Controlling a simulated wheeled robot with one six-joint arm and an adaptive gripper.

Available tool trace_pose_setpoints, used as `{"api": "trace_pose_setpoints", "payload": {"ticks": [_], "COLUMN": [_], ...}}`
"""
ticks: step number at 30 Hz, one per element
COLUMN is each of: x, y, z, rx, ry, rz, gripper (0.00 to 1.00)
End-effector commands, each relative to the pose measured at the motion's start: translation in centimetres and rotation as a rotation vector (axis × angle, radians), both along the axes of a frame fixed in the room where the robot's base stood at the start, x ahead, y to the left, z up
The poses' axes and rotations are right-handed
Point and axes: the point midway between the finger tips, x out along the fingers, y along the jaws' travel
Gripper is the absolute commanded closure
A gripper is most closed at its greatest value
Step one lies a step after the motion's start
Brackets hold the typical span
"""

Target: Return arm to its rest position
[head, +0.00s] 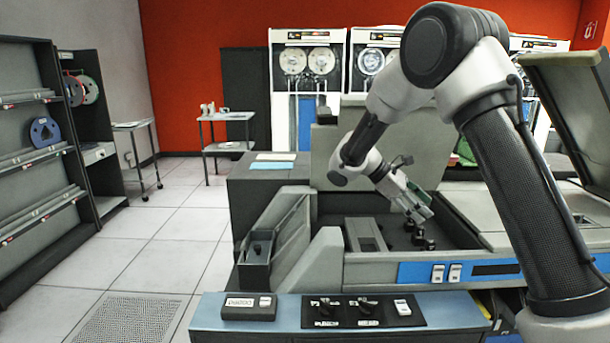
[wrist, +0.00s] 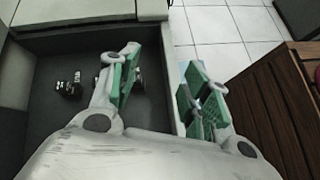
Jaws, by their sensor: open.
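My gripper (head: 418,205) hangs at the end of my bent arm, over the dark open well (head: 385,230) of the card machine in the head view. In the wrist view my gripper (wrist: 160,95) shows two green-padded fingers spread apart, with nothing between them. The left finger is over the dark tray (wrist: 50,60), and the right finger is beyond the tray's edge, above the floor. Small black knobs (wrist: 70,87) stand in the tray near the left finger. My arm is raised, folded at the elbow, and reaches down and left.
A blue-fronted control panel (head: 340,310) with switches runs along the front. A slanted card hopper (head: 275,240) stands left of the well. A raised lid (head: 570,100) is at the right. Tape cabinets (head: 305,75) line the back. The tiled floor (head: 170,225) at left is clear.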

Motion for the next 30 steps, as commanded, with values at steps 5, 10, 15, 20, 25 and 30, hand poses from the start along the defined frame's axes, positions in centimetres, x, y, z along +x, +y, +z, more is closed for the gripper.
{"api": "trace_pose_setpoints", "payload": {"ticks": [5, 10, 15, 20, 25, 30], "x": [-5.6, -12.8, -20.1, -26.2, -30.4, -32.1], "y": [-3.3, -5.7, -6.8, -6.7, -5.9, -5.4], "z": [5.5, 9.5, 11.6, 12.1, 11.7, 11.2], "rx": [0.163, 0.349, 0.53, 0.696, 0.835, 0.903], "ry": [-0.165, -0.357, -0.553, -0.739, -0.887, -0.957], "rz": [-0.179, -0.383, -0.583, -0.76, -0.899, -0.963], "gripper": [0.52, 0.52, 0.52, 0.52, 0.52, 0.52]}}
